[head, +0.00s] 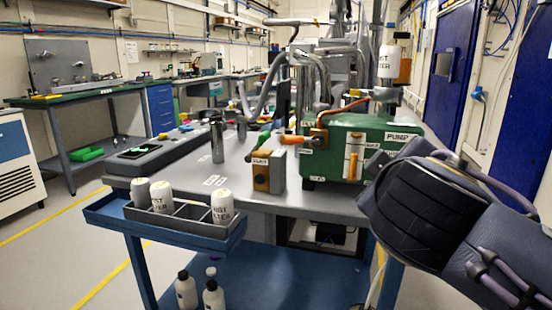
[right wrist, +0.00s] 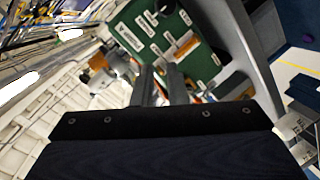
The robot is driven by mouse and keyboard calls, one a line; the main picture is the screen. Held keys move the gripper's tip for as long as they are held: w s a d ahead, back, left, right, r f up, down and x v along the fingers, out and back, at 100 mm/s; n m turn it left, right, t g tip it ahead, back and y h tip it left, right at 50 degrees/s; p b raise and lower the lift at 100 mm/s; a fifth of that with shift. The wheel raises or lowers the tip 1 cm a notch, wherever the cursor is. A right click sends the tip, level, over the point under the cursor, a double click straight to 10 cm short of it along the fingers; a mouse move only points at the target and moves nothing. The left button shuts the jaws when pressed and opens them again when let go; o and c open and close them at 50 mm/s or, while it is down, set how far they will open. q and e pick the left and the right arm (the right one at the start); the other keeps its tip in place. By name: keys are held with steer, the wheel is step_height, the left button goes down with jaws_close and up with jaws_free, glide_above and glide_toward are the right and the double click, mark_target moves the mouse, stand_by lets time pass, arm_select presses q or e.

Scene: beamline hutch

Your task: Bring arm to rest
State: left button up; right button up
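My right arm (head: 440,215) comes in from the right in the head view, its dark forearm and wrist in front of the right end of the green pump (head: 338,150). My right gripper shows in the right wrist view (right wrist: 162,75), with two dark fingers a little apart. I see nothing held between them. The pump also shows beyond the fingers in the right wrist view (right wrist: 150,32). In the head view the arm mostly hides the gripper. My left arm and gripper are not in view.
The grey bench (head: 330,203) carries the pump, a valve block (head: 268,172) and a metal cylinder (head: 217,142). A blue tray (head: 180,231) with white bottles hangs at its front left. A blue door (head: 452,75) stands at the right. Floor at the left is clear.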

steer(key=s+d+f+m+g+y, duration=0.1)
steer(key=s+d+f+g, duration=0.25)
steer(key=f, duration=0.55)
steer(key=s+d+f+m+g+y, duration=0.1)
steer(key=s+d+f+m+g, duration=0.2)
steer(key=f, duration=0.7)
steer(key=s+a+f+m+g+y, duration=0.25)
steer(key=s+f+m+y, duration=0.3)
steer(key=s+f, duration=0.85)
step_height(320, 180, up, 32)
steer(key=w+p, duration=0.1)
steer(key=p, duration=3.1)
steer(key=shift+a+y, duration=0.35)
steer(key=shift+a, duration=0.05)
steer(key=shift+f, duration=0.1)
